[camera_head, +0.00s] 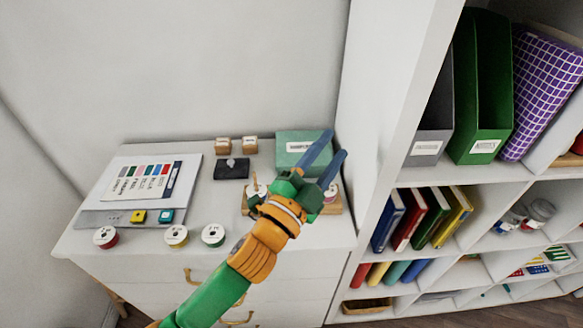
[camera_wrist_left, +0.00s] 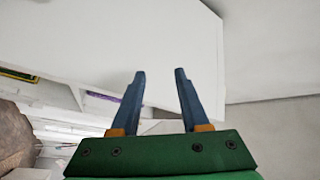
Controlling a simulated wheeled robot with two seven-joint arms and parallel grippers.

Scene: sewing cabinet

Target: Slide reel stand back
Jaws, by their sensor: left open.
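The reel stand (camera_head: 334,208) is a light wooden base on the right part of the white cabinet top. My left arm and gripper cover its middle, and a post and part of a reel show at its left and right. My left gripper (camera_head: 336,143) is above the stand, open, with its two blue fingers pointing up and right, in front of a green box. The left wrist view shows the fingers (camera_wrist_left: 160,75) apart with nothing between them. Whether the gripper touches the stand cannot be told. My right gripper is not in view.
The labelled green box (camera_head: 295,146) stands behind the stand. Several thread spools (camera_head: 213,235) line the front edge. A colour card (camera_head: 150,183) lies at left. A tall white shelf (camera_head: 392,90) bounds the right.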

